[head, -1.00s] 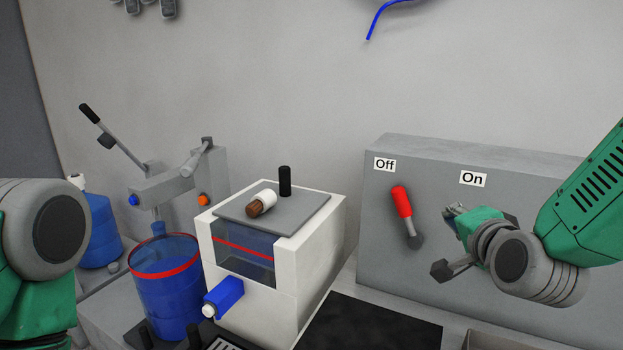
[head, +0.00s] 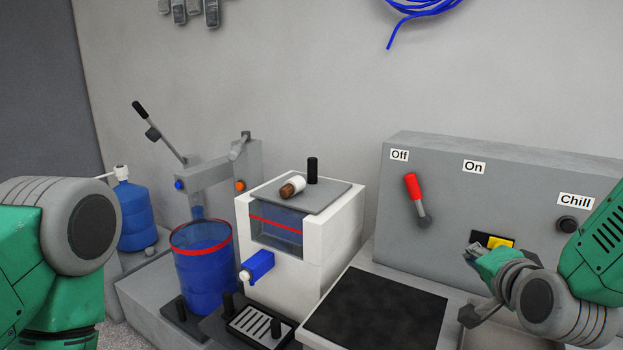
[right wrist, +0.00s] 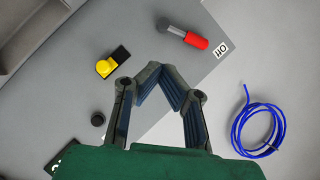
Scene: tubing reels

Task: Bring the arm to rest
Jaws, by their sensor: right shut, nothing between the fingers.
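My right arm comes in from the right in the head view. Its green and grey gripper (head: 474,251) is in front of the grey control box (head: 455,210), at its lower middle, below the red lever and just left of a yellow switch (head: 499,243). In the right wrist view the gripper's fingers (right wrist: 162,72) meet at the tips with nothing between them. Only a green and grey part of my left arm (head: 60,240) shows at the left edge of the head view. My left gripper is not seen.
The box has a red lever (head: 413,188) tilted toward Off, and a black knob (head: 567,224) under Chill. A white tank (head: 345,225), a blue barrel (head: 203,270) and a lever press (head: 222,170) stand left. A black mat (head: 375,308) lies clear in front. Blue tubing (head: 420,10) hangs above.

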